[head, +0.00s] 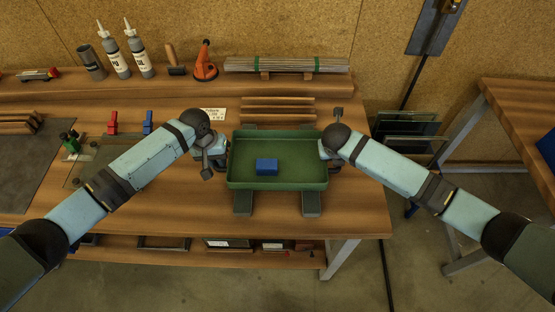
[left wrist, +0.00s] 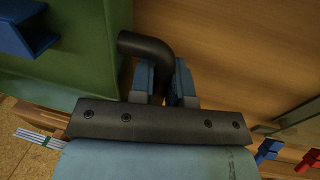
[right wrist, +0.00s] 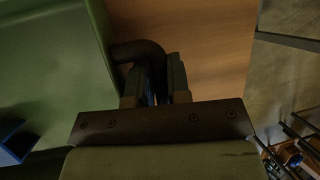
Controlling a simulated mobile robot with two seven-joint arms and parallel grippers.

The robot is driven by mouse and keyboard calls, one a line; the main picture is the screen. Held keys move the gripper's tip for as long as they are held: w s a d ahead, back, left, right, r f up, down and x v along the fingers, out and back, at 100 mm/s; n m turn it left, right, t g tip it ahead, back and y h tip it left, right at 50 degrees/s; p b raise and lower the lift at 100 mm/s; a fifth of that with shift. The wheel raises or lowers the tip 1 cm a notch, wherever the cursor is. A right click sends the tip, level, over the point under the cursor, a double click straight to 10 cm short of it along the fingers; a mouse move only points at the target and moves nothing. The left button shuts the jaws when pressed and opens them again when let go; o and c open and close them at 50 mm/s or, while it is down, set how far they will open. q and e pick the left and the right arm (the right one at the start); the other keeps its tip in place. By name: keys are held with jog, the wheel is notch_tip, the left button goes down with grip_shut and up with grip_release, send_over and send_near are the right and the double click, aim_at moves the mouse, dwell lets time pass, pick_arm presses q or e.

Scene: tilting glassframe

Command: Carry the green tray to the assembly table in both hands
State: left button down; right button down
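The green tray (head: 240,184) is at the front of the wooden workbench, above two dark grey-green bars. A blue block (head: 266,166) lies inside it. Whether the tray rests on the bars or hangs just above them, I cannot tell. My left gripper (head: 222,150) is at the tray's left side; in the left wrist view its fingers (left wrist: 166,84) close around a black bent handle (left wrist: 143,45). My right gripper (head: 325,150) is at the right side; in the right wrist view its fingers (right wrist: 156,84) close around the other black handle (right wrist: 135,50). The fingertips are partly hidden.
Another wooden table (head: 515,105) stands at the right across a floor gap. Glass panes in a rack (head: 408,128) stand between. Bottles (head: 138,52), an orange tool (head: 205,62) and strips (head: 285,65) occupy the rear shelf. Red (head: 112,122) and blue clamps (head: 148,122) are left.

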pick_arm(q)
jog(key=shift+r, duration=0.15)
pick_arm(e)
jog(key=shift+r, duration=0.2)
